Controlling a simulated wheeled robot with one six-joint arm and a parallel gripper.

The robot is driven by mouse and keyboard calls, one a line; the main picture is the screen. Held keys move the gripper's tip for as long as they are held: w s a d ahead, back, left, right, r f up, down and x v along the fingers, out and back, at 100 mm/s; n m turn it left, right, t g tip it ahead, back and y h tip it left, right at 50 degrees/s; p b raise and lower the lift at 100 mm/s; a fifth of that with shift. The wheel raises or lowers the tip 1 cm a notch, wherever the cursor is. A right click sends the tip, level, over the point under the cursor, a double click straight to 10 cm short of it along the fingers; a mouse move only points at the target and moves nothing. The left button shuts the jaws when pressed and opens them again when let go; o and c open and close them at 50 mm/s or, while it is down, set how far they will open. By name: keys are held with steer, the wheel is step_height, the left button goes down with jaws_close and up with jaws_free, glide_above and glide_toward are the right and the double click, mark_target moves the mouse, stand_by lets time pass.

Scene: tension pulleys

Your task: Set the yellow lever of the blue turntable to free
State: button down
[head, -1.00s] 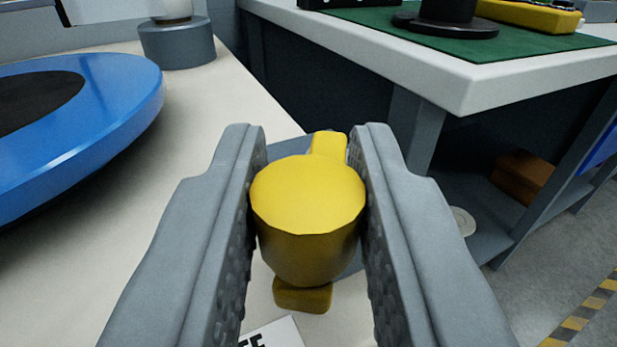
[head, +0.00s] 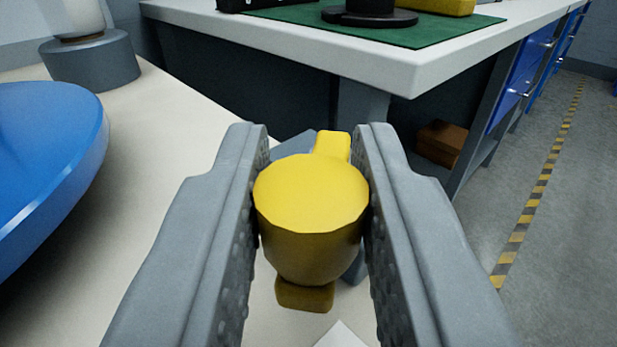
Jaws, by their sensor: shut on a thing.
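The yellow lever (head: 311,215) shows its round knob between the fingers of my gripper (head: 312,190) in the head view. Both fingers touch the knob's sides, so my gripper is shut on it. A yellow arm of the lever sticks out beyond the knob, and another yellow piece shows below it. The blue turntable (head: 45,165) is at the left, partly cut off by the picture's edge. A corner of a white label (head: 342,337) shows at the bottom; no lettering on it is visible. The lever's pivot is mostly hidden.
The pale bench top (head: 165,130) lies under the lever. A grey round base (head: 92,62) stands at the back left. A white-edged workbench (head: 400,75) with a green mat (head: 450,30) is ahead. Open floor with a striped line (head: 530,205) lies at the right.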

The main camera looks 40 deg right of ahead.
steer(key=shift+r, duration=0.1)
steer(key=c, duration=1.3)
jaws_free()
steer(key=shift+o, duration=0.2)
steer(key=v, duration=1.7)
steer(key=shift+s+a, duration=0.15)
steer(key=shift+c, duration=0.4)
